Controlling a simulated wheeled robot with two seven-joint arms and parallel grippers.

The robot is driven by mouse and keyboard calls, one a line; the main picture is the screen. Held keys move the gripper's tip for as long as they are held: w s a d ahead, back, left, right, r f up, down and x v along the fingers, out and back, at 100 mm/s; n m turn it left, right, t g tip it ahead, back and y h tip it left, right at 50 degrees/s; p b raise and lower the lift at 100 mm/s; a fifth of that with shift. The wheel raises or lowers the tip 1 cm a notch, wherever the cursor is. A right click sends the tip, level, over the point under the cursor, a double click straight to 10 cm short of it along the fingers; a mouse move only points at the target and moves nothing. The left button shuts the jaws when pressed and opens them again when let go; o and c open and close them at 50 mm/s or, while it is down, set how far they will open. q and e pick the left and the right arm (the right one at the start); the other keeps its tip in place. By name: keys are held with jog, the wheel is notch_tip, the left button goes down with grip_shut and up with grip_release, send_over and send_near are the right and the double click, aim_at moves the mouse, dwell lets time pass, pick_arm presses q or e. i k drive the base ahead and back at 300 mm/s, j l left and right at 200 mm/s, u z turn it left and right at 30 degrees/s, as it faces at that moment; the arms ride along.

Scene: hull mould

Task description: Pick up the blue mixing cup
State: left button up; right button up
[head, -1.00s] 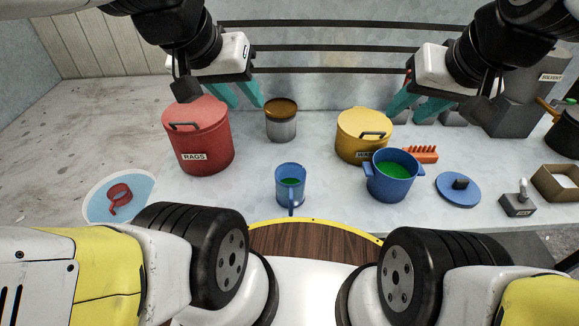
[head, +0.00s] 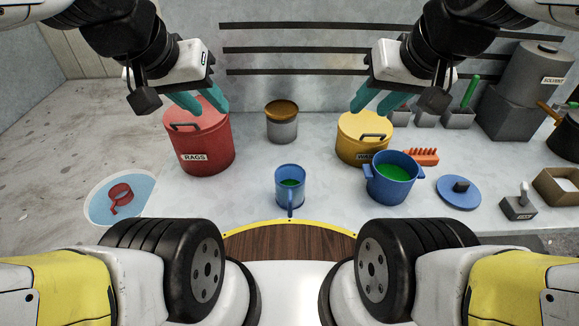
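The blue mixing cup (head: 290,188) stands upright on the pale bench near its front edge, its handle toward me and green material inside. My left gripper (head: 207,108) has teal fingers spread apart and empty, in front of the red RAGS bin in the picture, up and left of the cup. My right gripper (head: 369,110) also has its teal fingers apart and empty, over the yellow bin's lid in the picture, up and right of the cup. Neither gripper touches the cup.
A blue pot (head: 391,180) with green contents stands right of the cup, with a blue lid (head: 459,193) beside it. The red bin (head: 199,140), a brown-lidded can (head: 282,125) and the yellow bin (head: 362,138) stand behind. Bench around the cup is clear.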

aim_at(290, 179)
jog(key=k+u, duration=0.25)
jog(key=k, duration=0.2)
jog(key=k+j+u, duration=0.3)
jog(key=k+l, duration=0.1)
